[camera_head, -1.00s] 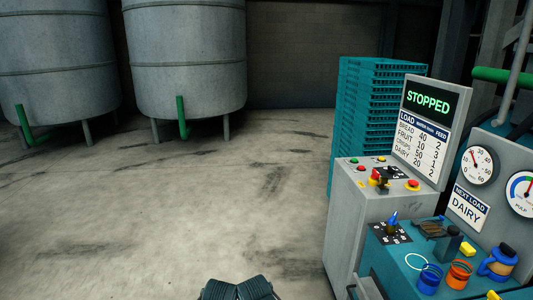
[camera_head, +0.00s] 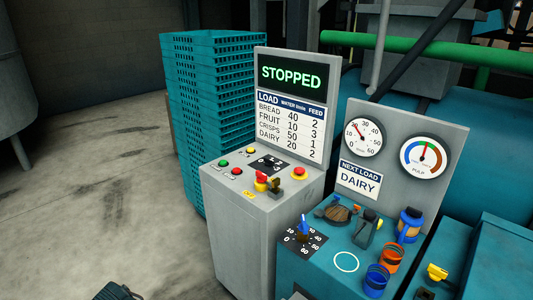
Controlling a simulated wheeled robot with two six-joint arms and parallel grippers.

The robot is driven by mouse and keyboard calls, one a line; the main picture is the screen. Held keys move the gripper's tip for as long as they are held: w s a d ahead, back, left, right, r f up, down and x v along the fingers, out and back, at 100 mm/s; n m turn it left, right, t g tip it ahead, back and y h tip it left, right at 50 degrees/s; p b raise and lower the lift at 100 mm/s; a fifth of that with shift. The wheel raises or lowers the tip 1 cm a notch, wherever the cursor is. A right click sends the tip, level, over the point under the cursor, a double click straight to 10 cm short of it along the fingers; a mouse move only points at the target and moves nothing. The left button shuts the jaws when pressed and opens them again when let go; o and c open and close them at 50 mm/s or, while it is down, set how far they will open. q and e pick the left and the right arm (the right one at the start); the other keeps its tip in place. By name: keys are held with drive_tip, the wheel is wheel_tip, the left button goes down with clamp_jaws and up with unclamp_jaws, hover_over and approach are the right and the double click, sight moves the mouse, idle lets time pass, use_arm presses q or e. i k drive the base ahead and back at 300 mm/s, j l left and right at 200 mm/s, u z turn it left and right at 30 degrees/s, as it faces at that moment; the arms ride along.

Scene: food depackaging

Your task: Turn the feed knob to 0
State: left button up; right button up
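The grey control console (camera_head: 237,235) stands in the middle of the head view. On its top is a small black dial plate (camera_head: 268,163), its markings too small to read. Just in front are a red-and-yellow part (camera_head: 261,182) and a dark knob-like part (camera_head: 274,187); I cannot tell which is the feed knob or its setting. The screen (camera_head: 291,77) reads STOPPED. The load chart (camera_head: 290,127) lists feed 2 for dairy. Neither gripper shows.
Green and red buttons (camera_head: 223,163) and a red stop button (camera_head: 299,173) surround the dial plate. A gauge panel (camera_head: 395,165) shows NEXT LOAD DAIRY. Teal crates (camera_head: 212,120) are stacked behind the console. Blue (camera_head: 375,279) and orange (camera_head: 389,259) rings sit at right.

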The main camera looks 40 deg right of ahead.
sight(269, 162)
drive_tip(key=i+l+z, duration=0.1)
drive_tip(key=i+z, duration=0.6)
drive_tip(key=z, duration=0.15)
drive_tip(key=i+j+z, duration=0.1)
drive_tip(key=i+z, duration=0.4)
drive_tip(key=z, duration=0.25)
drive_tip(key=i+z, duration=0.1)
drive_tip(key=z, duration=0.3)
